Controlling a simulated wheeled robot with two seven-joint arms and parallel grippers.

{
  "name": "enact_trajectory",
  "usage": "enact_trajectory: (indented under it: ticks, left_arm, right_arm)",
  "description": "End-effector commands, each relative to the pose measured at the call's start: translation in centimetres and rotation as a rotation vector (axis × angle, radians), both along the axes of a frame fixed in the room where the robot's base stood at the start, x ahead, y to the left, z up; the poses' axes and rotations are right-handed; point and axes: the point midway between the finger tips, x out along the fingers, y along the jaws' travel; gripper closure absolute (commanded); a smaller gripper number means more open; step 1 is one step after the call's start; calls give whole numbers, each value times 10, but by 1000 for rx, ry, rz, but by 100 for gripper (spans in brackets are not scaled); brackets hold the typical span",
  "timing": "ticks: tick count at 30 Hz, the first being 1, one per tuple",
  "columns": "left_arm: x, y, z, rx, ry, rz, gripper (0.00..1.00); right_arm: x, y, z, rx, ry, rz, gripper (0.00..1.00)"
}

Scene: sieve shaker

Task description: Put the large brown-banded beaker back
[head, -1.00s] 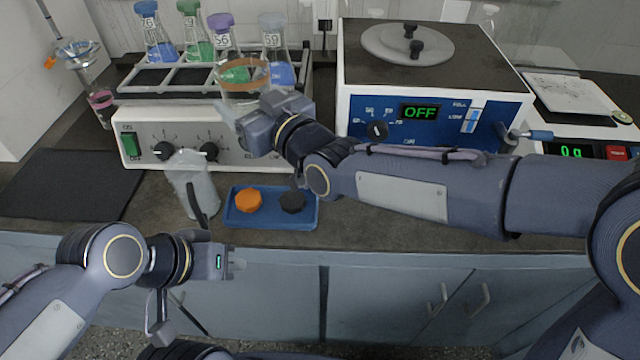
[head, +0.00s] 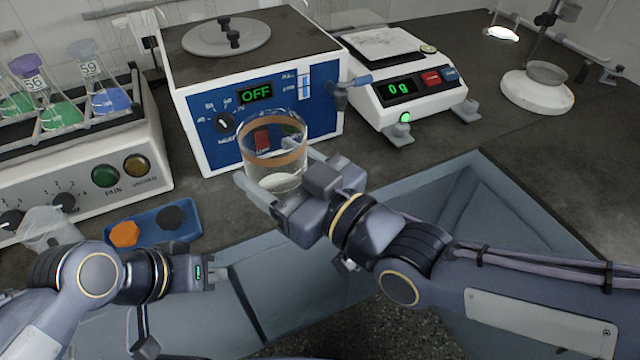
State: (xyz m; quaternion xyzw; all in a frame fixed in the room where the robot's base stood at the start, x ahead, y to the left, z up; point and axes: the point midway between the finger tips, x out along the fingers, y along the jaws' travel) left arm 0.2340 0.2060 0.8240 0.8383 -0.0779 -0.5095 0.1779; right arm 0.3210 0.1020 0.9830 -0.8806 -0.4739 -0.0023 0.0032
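The large beaker (head: 276,158) is clear glass with a brown band around it, and it is upright. My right gripper (head: 283,180) is shut on it, with one finger on each side of the glass. It holds the beaker in front of the blue panel of the white shaker box, near the counter's front edge. Some pale material seems to lie at the beaker's bottom. My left gripper (head: 222,273) is low at the left, in front of the counter, apart from the beaker. It holds nothing that I can see, and its finger gap is unclear.
The shaker box (head: 255,95) reads OFF. Right of it stand a balance (head: 392,85) reading 0 g and a round white stand base (head: 538,92). At left are a flask rack unit (head: 85,165), a blue tray (head: 190,224) with two caps, and a translucent cup (head: 48,228).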

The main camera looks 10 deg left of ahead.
Motion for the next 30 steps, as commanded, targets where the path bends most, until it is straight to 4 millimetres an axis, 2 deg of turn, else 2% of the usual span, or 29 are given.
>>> enact_trajectory:
  ticks: [2,5,14,18,22,30]
  left_arm:
    - [0,0,-1,0,0,0,100]
    - [0,0,-2,0,0,0,100]
    - [0,0,-5,0,0,0,100]
    - [0,0,-11,0,0,0,100]
    - [0,0,-13,0,0,0,100]
    - [0,0,-16,0,0,0,100]
  right_arm:
    - [2,-1,-3,-1,0,-2,70]
    - [17,1,-12,-4,3,-3,70]
    - [89,18,-45,-2,3,-3,70]
    - [109,23,-74,-4,4,-1,70]
    - [123,26,-89,-2,0,-2,70]
    - [135,29,-106,-2,0,0,70]
